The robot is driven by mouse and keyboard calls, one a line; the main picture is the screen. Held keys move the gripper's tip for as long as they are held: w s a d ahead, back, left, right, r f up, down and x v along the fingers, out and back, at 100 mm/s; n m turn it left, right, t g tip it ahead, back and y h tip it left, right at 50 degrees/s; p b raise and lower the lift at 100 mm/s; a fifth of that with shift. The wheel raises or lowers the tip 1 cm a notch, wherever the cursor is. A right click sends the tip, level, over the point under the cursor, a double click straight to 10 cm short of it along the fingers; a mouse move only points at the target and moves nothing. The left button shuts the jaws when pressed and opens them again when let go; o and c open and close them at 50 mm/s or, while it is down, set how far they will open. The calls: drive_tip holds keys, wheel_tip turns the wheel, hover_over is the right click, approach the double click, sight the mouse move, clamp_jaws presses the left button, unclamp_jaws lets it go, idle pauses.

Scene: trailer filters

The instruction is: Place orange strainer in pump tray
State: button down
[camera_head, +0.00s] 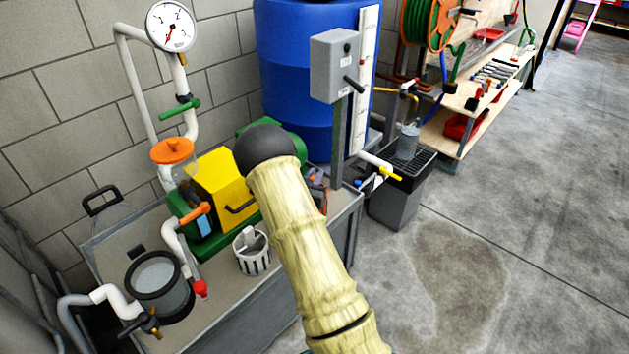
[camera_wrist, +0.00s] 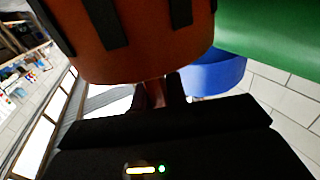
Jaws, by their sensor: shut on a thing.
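The orange strainer (camera_wrist: 140,45) fills the upper part of the wrist view, with dark slots in its side. My gripper (camera_wrist: 158,92) is shut on its near edge. In the head view my own arm hides most of the gripper and strainer; a small dark and orange patch shows just right of the arm, beside the green and yellow pump (camera_head: 222,182). The grey pump tray (camera_head: 222,285) lies under the pump. A white slotted strainer (camera_head: 252,252) stands in it, left of my arm.
A round black-rimmed pot (camera_head: 160,284) and white pipes (camera_head: 110,297) crowd the tray's left end. A grey control box (camera_head: 335,65) on a post, a blue tank (camera_head: 300,120) and a grey bin (camera_head: 398,195) stand beyond. Floor at right is clear.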

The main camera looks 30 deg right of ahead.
drive_tip(key=shift+f, duration=0.55)
drive_tip(key=shift+f, duration=0.1)
drive_tip(key=c, duration=1.4)
unclamp_jaws()
